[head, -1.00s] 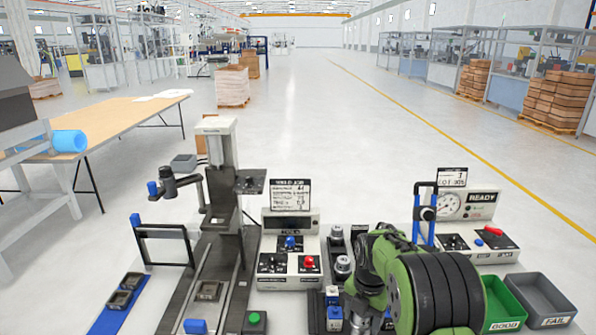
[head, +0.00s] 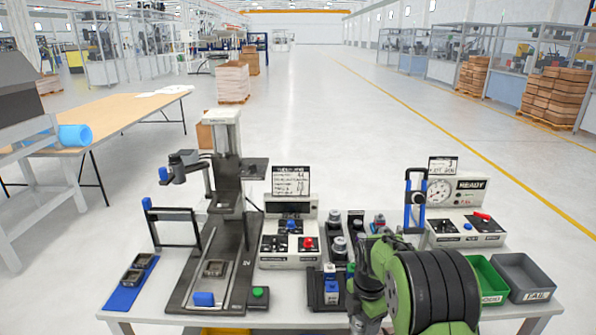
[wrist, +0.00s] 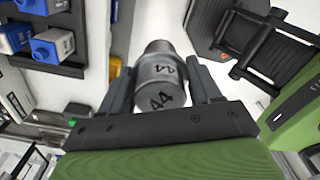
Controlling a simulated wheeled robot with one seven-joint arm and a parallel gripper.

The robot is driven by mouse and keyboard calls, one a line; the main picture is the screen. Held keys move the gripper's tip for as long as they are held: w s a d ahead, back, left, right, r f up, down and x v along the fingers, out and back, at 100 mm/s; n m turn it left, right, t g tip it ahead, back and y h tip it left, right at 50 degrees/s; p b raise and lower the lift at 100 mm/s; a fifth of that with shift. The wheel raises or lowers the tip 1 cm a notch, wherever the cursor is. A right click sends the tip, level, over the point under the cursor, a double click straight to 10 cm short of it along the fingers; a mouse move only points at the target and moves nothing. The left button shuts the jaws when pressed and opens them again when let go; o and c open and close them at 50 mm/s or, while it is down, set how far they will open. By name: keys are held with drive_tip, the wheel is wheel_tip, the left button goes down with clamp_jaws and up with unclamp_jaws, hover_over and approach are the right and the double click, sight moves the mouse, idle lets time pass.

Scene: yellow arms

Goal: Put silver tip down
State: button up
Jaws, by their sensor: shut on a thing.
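In the wrist view, my gripper (wrist: 162,70) is shut on a silver tip (wrist: 158,88), a stepped metal cylinder marked 44. The tip lies between both fingers, its narrower part pointing away from the palm. In the head view, my green arm hides the gripper and held tip at the front right of the table. Other silver tips (head: 338,246) stand in a dark rack left of my arm. I cannot tell from these views what lies directly beneath the held tip.
A press stand (head: 226,180), a control box (head: 290,245) and a blue-capped block holder (head: 330,285) stand to the left. A gauge box marked READY (head: 465,205), green bin (head: 487,278) and grey FAIL bin (head: 525,275) are right. The white table's front edge (head: 250,320) shows.

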drive_tip(key=m, duration=0.1)
drive_tip(key=f+m, duration=0.1)
drive_tip(key=m, duration=0.1)
drive_tip(key=shift+s+f, duration=0.1)
drive_tip(key=f+m, duration=0.1)
drive_tip(key=m, duration=0.3)
drive_tip(key=s+f+m, duration=0.1)
drive_tip(key=f+m, duration=0.1)
drive_tip(key=m, duration=0.3)
drive_tip(key=f+m, duration=0.1)
drive_tip(key=m, duration=0.4)
drive_tip(key=shift+s+f, duration=0.2)
drive_tip(key=shift+f, duration=0.1)
drive_tip(key=m, duration=0.1)
drive_tip(key=f+m, duration=0.1)
drive_tip(key=m, duration=0.3)
drive_tip(key=shift+s+f, duration=0.25)
drive_tip(key=shift+f, duration=0.05)
drive_tip(key=s+f+m, duration=0.1)
drive_tip(key=s+f, duration=0.2)
drive_tip(key=f, duration=0.1)
drive_tip(key=shift+s+f, duration=0.35)
drive_tip(key=shift+s, duration=0.05)
